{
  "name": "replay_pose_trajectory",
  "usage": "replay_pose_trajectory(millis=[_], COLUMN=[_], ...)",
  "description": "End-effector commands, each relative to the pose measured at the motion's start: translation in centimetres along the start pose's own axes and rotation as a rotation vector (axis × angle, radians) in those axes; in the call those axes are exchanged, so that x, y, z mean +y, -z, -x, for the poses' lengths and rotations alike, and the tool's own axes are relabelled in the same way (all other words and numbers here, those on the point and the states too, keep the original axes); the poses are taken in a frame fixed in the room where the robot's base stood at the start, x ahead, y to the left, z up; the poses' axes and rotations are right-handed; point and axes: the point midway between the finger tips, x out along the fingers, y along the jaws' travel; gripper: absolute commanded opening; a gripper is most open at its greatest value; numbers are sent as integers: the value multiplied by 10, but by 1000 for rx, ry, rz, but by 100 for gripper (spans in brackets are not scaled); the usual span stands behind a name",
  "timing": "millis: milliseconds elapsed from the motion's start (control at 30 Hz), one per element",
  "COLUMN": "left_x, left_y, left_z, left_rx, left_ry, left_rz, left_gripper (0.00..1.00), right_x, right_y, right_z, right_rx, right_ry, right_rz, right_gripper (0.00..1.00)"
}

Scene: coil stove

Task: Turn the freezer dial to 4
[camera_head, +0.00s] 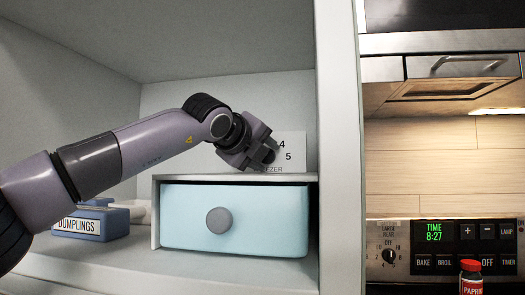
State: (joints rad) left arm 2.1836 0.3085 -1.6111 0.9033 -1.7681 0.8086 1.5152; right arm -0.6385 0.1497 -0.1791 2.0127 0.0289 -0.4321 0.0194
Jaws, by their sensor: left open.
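A pale freezer dial panel (295,142) stands at the back of the white compartment, above the light blue drawer. The numbers 4 and 5 and the letters "EZER" show on its right part. My left arm comes in from the left, and my left gripper (268,156) is in front of the panel. The gripper is open and hides the dial knob and the rest of the panel. I cannot tell whether the fingers are around the knob or touching it, nor where the dial points. My right gripper is not in view.
The light blue drawer (270,220) with a round grey knob (219,221) is closed under the panel. A blue box labelled "DUMPLINGS" (88,224) sits at left, partly behind my arm. A white divider wall (340,150) bounds the right. Beyond it are an oven control panel (400,262) and a paprika jar (471,277).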

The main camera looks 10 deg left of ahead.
Motion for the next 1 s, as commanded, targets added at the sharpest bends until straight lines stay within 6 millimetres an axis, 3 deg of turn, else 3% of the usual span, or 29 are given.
replay_pose_trajectory(millis=[100, 233, 667, 1000], left_x=[0, 0, 0, -2], left_y=[0, 0, 1, 2], left_z=[0, 0, 0, 0], left_rx=[0, 0, -2, -10], left_ry=[0, -1, -25, -111], left_rz=[0, 0, -62, -309], left_gripper=[47, 6, 7, 7], right_x=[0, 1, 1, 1], right_y=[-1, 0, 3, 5], right_z=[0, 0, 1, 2], right_rx=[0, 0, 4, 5], right_ry=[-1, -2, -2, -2], right_rz=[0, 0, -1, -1], right_gripper=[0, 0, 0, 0])
